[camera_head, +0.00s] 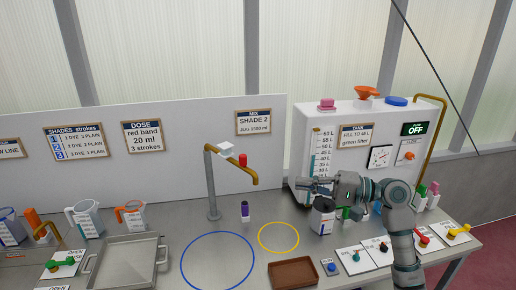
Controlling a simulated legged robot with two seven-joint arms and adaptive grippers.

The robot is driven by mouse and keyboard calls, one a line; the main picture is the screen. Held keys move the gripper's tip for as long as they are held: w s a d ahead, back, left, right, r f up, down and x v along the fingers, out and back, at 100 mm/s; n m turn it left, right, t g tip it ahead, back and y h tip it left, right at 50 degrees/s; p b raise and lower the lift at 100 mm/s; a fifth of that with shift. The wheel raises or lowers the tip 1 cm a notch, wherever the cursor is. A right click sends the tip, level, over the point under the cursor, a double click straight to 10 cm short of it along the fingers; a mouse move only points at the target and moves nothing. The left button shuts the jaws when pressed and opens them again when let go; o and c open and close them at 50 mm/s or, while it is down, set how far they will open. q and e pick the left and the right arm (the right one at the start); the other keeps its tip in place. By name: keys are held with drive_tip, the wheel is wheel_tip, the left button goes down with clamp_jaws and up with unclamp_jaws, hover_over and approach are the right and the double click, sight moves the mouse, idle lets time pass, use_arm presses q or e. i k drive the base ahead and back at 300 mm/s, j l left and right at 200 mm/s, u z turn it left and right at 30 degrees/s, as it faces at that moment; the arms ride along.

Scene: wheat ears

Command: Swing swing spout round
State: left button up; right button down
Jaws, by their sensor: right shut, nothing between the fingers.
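The swing spout (230,167) is a brass pipe on an upright grey post that stands on the bench. Its arm points right and toward me, with a white block and a red cap on top. Its tip hangs near a small dark bottle with a purple band (245,211). My right gripper (302,184) is shut and empty, pointing left. In the picture it is right of the spout's tip, with a gap between, and in front of the white tank. My left gripper is not in view.
A blue ring (182,262) and a yellow ring (262,237) mark the bench. A brown tray (293,273) lies at the front. A dark-topped jar (322,216) stands below my right gripper. The white tank (345,117) is behind. Measuring jugs (84,219) and a metal tray (124,263) are left.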

sight(226, 154)
drive_tip(key=i, duration=1.25)
